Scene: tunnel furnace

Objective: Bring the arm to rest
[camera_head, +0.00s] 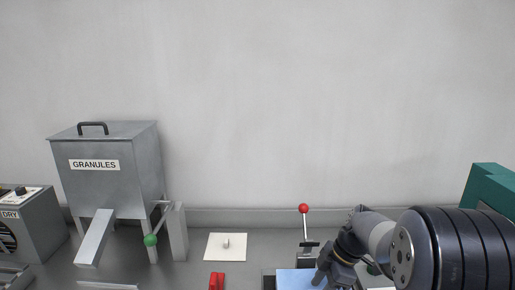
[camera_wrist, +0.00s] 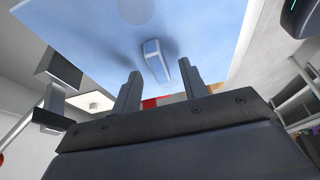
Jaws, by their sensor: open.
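My arm (camera_head: 455,250) reaches in from the right of the head view. My gripper (camera_head: 325,274) is low over a light blue panel (camera_head: 292,278) at the bottom of that view. In the wrist view my gripper's two fingers (camera_wrist: 160,72) stand apart, and I see nothing held between them. The blue panel (camera_wrist: 215,25) fills the top of the wrist view. A pale blue bar handle (camera_wrist: 153,48) on it lies just beyond the fingers. I cannot tell whether the fingers touch the handle.
A lever with a red knob (camera_head: 304,209) stands just left of my gripper. A granules hopper (camera_head: 110,180), a green-knobbed lever (camera_head: 150,240), a white switch plate (camera_head: 226,248) and a red object (camera_head: 216,281) are further left. A teal machine (camera_head: 487,184) is at the right. The space above is clear.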

